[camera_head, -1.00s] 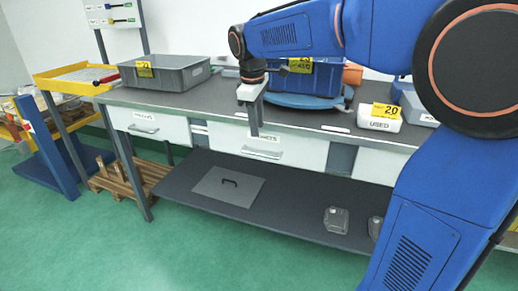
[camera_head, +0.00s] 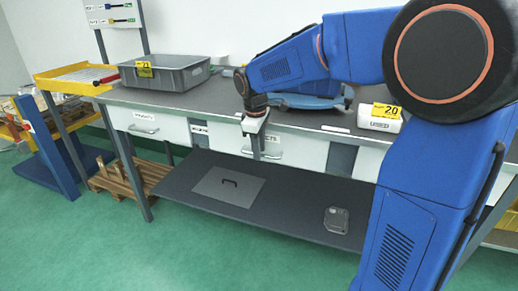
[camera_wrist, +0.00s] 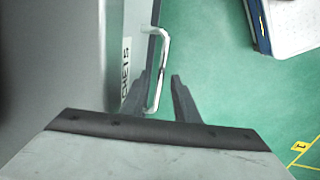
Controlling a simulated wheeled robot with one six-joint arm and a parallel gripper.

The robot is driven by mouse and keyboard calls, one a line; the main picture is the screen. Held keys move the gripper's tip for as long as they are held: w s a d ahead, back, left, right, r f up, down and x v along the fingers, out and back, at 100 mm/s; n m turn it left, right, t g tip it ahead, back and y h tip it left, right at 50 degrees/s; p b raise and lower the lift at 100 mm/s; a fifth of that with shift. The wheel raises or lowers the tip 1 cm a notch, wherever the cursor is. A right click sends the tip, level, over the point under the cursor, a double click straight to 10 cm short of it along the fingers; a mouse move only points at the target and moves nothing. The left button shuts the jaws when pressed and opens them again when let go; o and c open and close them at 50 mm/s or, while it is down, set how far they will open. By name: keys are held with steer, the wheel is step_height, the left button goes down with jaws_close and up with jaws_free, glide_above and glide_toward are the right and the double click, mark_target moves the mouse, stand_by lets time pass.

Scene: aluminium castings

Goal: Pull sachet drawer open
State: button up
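The sachet drawer (camera_head: 305,151) is the middle drawer under the bench and looks shut. Its label is partly hidden by my gripper (camera_head: 257,152), which points down in front of the drawer front. In the wrist view the drawer front (camera_wrist: 134,45) carries a label partly reading "CHETS" and a pale bar handle (camera_wrist: 163,50). My gripper (camera_wrist: 160,90) is open there, its two dark fingers apart. The handle's lower end lies between the fingers, closer to the left one. Whether a finger touches it I cannot tell.
Another drawer (camera_head: 152,126) with a handle is to the left. Green floor in front is clear.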

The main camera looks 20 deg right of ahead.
jaws_close()
steer(key=s+a, duration=0.9)
steer(key=s, duration=0.4)
steer(key=s+a, duration=1)
steer(key=s, duration=0.3)
steer(key=shift+s+a, duration=0.2)
steer(key=shift+s, duration=0.15)
jaws_free()
steer(key=shift+r, duration=0.1)
